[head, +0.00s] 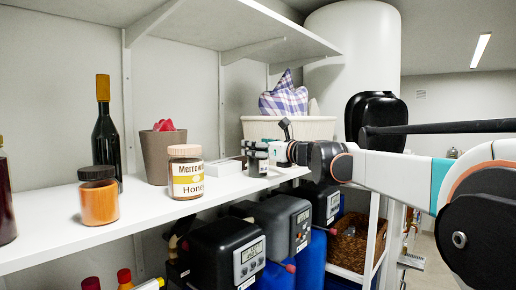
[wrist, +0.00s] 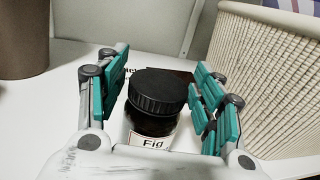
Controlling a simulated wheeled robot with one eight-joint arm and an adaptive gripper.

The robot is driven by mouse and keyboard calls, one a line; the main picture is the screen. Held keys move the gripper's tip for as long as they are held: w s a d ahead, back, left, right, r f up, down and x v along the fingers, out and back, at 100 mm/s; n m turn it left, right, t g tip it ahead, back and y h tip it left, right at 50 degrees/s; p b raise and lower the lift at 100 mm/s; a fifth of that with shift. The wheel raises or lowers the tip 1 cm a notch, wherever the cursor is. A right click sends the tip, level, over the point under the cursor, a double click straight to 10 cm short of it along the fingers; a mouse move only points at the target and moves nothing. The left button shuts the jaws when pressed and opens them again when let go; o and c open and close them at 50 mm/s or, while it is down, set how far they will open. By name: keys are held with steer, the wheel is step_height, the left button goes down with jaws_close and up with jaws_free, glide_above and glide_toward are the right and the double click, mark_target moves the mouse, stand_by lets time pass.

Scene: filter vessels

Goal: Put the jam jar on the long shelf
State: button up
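The jam jar (wrist: 153,108), dark with a black lid and a label reading "Fig", is upright between the fingers of my gripper (wrist: 155,95) in the wrist view. The teal fingers are spread on both sides of it, with a visible gap at the left; on the right the finger is very close, and I cannot tell if it touches. In the head view my gripper (head: 262,153) is over the far part of the long white shelf (head: 140,213), in front of the pale basket. The jar cannot be made out clearly there.
The pale basket (wrist: 262,80) is close on my gripper's right. An upper shelf (head: 225,25) overhangs.

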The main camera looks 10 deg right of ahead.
steer(key=shift+r, duration=0.1)
steer(key=shift+s+d, duration=0.1)
steer(key=shift+s, duration=0.05)
steer(key=b+v, duration=0.2)
steer(key=v, duration=0.9)
steer(key=shift+s, duration=0.4)
